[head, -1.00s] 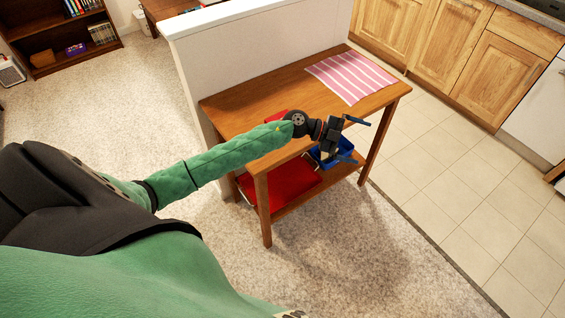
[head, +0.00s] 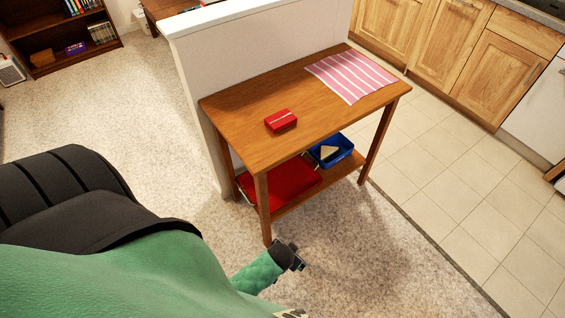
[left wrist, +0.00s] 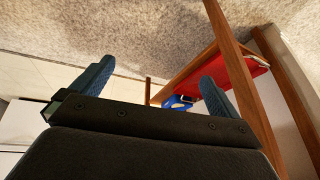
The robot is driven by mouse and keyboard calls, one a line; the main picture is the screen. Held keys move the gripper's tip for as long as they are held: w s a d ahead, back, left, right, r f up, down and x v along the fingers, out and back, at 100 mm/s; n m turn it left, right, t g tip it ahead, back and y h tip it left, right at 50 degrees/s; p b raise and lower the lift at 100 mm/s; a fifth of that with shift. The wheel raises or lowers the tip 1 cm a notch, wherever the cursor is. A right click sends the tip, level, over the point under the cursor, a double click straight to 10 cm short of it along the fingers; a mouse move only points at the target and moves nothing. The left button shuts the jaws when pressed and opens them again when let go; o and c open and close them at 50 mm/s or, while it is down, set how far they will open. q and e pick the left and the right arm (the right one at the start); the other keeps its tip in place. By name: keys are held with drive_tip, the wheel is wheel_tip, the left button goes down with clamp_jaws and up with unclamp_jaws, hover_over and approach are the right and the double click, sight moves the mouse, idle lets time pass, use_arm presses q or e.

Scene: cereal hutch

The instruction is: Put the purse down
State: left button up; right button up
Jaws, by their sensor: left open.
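A small red box-shaped item with a pale line across its top, which I take to be the purse (head: 281,121), lies on the wooden tabletop (head: 240,105) near its left front part. Nothing holds it. My left gripper (head: 294,257) is low in front of the table, below the tabletop and well apart from the purse. In the left wrist view my left gripper (left wrist: 155,88) has its two blue-grey fingers spread with nothing between them. The purse does not show in that view. My right gripper is not in view.
A pink striped mat (head: 350,74) lies on the tabletop's right end. The lower shelf holds a red tray (head: 285,186) and a blue bin (head: 340,152). A white half wall (head: 260,60) stands behind the table. Bare tabletop lies between purse and mat. Carpet in front is clear.

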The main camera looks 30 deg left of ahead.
use_arm(q)
drive_tip(key=s+d+f+g, duration=0.1)
drive_tip(key=s, duration=0.4)
drive_tip(key=s+d+f+g+h, duration=0.1)
drive_tip(key=s+d+f+g, duration=0.1)
drive_tip(key=s, duration=0.3)
drive_tip(key=shift+s+d+g, duration=0.2)
drive_tip(key=shift+s+g, duration=0.1)
drive_tip(key=shift+s, duration=0.05)
drive_tip(key=shift+f, duration=0.1)
